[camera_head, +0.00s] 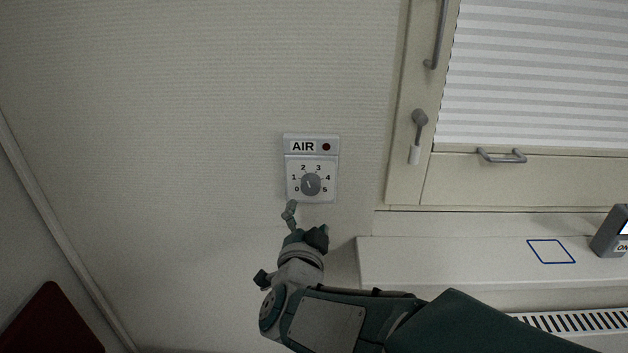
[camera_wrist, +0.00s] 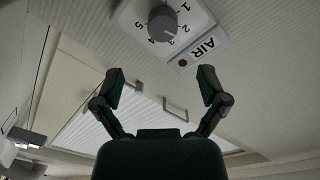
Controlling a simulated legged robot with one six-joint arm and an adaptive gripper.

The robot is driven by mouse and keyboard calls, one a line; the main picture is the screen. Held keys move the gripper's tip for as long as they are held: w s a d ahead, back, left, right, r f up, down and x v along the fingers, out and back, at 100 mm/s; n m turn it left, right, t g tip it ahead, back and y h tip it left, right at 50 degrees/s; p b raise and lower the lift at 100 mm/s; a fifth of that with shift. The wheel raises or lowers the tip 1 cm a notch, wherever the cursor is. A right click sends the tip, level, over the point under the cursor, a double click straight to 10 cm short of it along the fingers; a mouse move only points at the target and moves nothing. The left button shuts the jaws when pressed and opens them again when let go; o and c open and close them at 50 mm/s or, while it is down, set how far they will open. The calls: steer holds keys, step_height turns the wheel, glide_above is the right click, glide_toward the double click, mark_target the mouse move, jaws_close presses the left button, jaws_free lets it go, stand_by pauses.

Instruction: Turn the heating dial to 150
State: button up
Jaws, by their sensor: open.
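A grey round dial (camera_head: 311,185) sits on a pale wall panel (camera_head: 330,169) labelled AIR, with numbers 0 to 5 around it. No 150 marking shows on it. The dial also appears rotated at the top of the wrist view (camera_wrist: 163,22). My gripper (camera_head: 306,221) is just below the panel in the head view, apart from the dial. In the wrist view its two fingers (camera_wrist: 161,75) are spread and empty, with the dial beyond them.
A small red-brown light (camera_head: 326,147) is beside the AIR label. To the right are a window with a handle (camera_head: 417,135), a sill (camera_head: 450,260) with a blue outlined square (camera_head: 551,251), and a grey device (camera_head: 611,233). The wall around the panel is clear.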

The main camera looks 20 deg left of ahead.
mark_target(308, 190)
steer(key=w+a, duration=0.1)
steer(key=w, duration=0.1)
steer(key=w+a, duration=0.1)
steer(key=w, duration=0.2)
steer(key=w+a, duration=0.1)
steer(key=w, duration=0.2)
steer(key=shift+w+a+f, duration=0.15)
steer(key=shift+w+f, duration=0.05)
steer(key=shift+w, duration=0.3)
steer(key=shift+w+d+r, duration=0.15)
steer(key=shift+d, duration=0.6)
steer(key=shift+a, duration=0.4)
steer(key=c, duration=1.1)
steer(key=shift+c, duration=0.2)
